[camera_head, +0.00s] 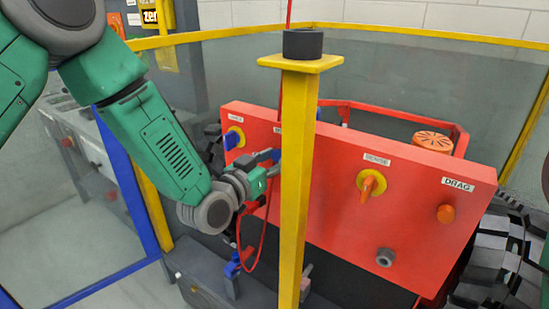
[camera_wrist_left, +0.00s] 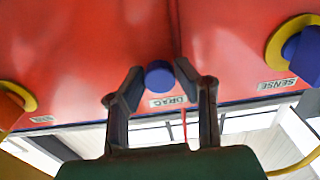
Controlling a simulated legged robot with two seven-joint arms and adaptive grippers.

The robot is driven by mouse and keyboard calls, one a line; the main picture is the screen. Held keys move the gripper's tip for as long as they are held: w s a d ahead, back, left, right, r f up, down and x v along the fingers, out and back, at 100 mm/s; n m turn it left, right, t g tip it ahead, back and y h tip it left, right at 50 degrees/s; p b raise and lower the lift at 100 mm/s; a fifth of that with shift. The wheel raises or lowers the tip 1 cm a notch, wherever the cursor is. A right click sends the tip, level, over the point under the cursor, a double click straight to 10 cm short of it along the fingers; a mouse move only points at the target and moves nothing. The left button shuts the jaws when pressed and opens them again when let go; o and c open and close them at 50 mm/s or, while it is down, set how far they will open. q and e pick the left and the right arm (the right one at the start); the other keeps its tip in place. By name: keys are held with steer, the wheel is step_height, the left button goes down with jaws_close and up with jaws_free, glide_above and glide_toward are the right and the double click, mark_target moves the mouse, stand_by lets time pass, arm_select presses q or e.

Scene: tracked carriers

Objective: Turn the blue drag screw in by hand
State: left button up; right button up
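The blue drag screw (camera_wrist_left: 159,75) is a round knob on the red panel (camera_wrist_left: 80,60), just above an upside-down DRAG label (camera_wrist_left: 168,101) in the left wrist view. My left gripper (camera_wrist_left: 160,68) has its two dark fingers on either side of the screw, with a visible gap on each side. In the head view my left gripper (camera_head: 272,157) reaches the panel behind a yellow post, which hides most of that spot. An orange drag screw (camera_head: 446,213) sits at the panel's right under its own DRAG label. My right gripper is not in view.
The yellow post (camera_head: 294,190) with a dark cap stands close in front of the panel. A blue sense knob (camera_head: 233,138) and an orange sense knob (camera_head: 371,184) have yellow collars. A red cable (camera_head: 262,235) hangs below my left gripper. A grey fitting (camera_head: 385,257) sticks out low.

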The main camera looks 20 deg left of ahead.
arm_select(q)
steer(key=shift+m, duration=0.3)
steer(key=shift+c, duration=0.3)
steer(key=shift+d+m, duration=0.15)
steer(key=shift+m, duration=0.65)
steer(key=m+b, duration=0.1)
steer(key=m, duration=0.6)
steer(key=shift+m+b, duration=0.3)
steer(key=shift+b, duration=0.05)
